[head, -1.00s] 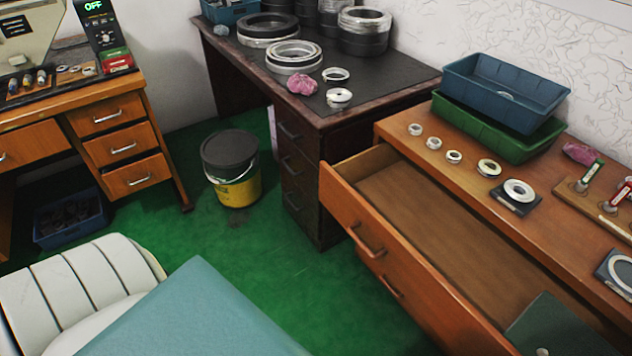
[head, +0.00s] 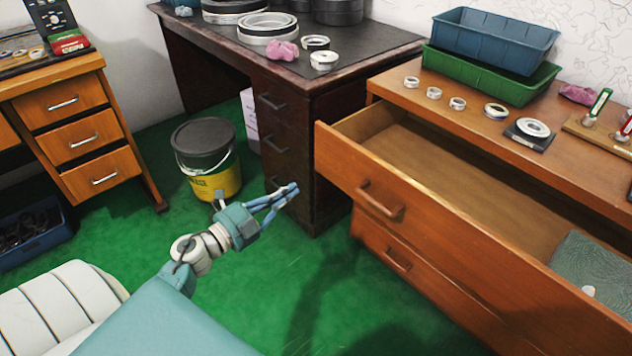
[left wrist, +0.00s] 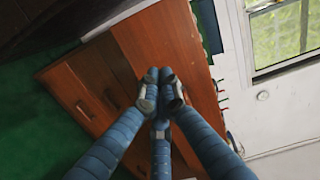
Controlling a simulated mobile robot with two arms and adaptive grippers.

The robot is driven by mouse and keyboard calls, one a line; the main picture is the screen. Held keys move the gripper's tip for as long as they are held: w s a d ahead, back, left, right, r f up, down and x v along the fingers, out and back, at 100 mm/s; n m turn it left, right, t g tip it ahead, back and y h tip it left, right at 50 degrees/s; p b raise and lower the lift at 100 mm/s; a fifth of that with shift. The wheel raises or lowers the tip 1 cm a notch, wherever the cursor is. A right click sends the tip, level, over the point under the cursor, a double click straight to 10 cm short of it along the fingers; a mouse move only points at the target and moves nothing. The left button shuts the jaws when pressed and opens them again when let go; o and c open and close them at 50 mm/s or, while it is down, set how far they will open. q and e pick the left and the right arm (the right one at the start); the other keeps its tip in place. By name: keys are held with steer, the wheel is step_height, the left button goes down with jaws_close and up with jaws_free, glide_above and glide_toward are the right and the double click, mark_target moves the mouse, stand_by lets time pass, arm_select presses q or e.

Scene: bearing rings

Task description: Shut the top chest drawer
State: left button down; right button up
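The top chest drawer (head: 440,232) is pulled well out of the wooden chest (head: 400,95) at the right of the head view. Its bar handle (head: 380,200) is on the front panel. A dark green flat item (head: 600,270) lies inside. My left gripper (head: 290,190) is over the green floor, left of the drawer front and apart from it. In the left wrist view its blue fingers (left wrist: 160,88) meet at the tips with nothing visible between them, and the wooden chest with its handles lies beyond them. My right gripper is not in view.
A dark desk (head: 330,85) with metal rings stands behind my left gripper. A black-lidded yellow bucket (head: 210,160) stands left of it. Rings and a blue tray (head: 495,38) in a green tray (head: 490,75) sit on the chest. Floor before the drawer is clear.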

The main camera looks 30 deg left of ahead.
arm_select(q)
steer(key=r+m, duration=0.1)
steer(key=m, duration=0.1)
steer(key=h+b, duration=0.1)
glide_toward(339, 158)
steer(key=x, duration=0.6)
steer(key=shift+w+d, duration=0.15)
steer(key=shift+w, duration=0.3)
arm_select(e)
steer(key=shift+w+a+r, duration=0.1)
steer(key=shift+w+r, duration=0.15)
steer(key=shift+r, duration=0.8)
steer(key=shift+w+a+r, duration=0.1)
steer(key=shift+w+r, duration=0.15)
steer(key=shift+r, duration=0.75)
